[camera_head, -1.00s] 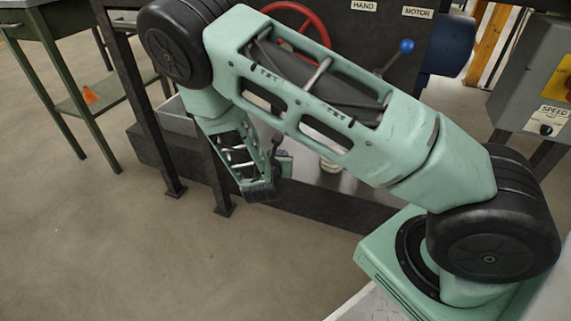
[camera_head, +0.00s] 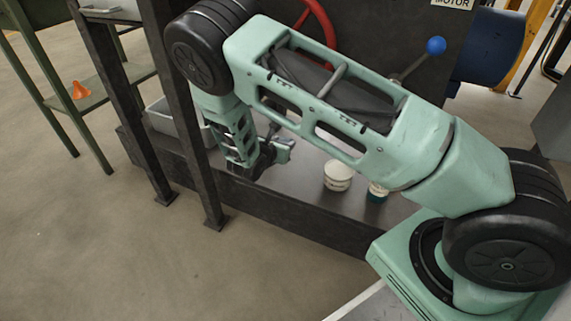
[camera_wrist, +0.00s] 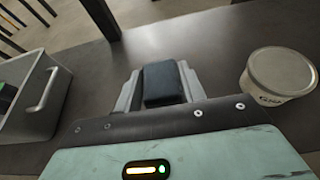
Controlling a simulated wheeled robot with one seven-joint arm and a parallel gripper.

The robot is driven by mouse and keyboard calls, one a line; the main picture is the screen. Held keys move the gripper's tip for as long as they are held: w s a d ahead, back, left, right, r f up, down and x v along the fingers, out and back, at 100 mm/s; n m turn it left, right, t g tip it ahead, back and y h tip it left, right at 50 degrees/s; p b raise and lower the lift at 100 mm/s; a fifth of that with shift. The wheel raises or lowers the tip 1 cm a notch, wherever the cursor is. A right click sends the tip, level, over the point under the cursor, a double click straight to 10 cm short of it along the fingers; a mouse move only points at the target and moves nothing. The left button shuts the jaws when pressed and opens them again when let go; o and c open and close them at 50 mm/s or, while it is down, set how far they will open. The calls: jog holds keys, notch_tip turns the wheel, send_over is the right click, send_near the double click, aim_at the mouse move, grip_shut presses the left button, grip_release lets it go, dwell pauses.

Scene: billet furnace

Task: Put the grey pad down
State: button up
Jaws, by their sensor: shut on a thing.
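The grey pad (camera_wrist: 163,84) is a dark, blue-grey block between the two fingers of my gripper (camera_wrist: 160,90) in the wrist view. My gripper is shut on it, with a light grey finger on each side. The dark metal bench top (camera_wrist: 205,35) lies below and beyond the pad. I cannot tell whether the pad touches the bench. In the head view my gripper (camera_head: 277,150) is low over the bench (camera_head: 285,180), and the pad is too hidden to make out.
A grey metal bin (camera_wrist: 40,110) with a handle stands to the left, holding something dark and green. A lidded white tub (camera_wrist: 275,80) stands to the right; a green-and-white container (camera_head: 377,192) is near it. Dark posts (camera_head: 190,120) rise at the front. The bench between bin and tub looks clear.

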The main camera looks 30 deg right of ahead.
aim_at(283, 170)
notch_tip(283, 170, down, 9)
jog(key=b, duration=0.4)
jog(key=shift+r+b, duration=0.1)
jog(key=shift+b, duration=0.2)
jog(key=shift+r, duration=0.15)
jog(key=o, duration=0.9)
jog(key=shift+o, duration=0.2)
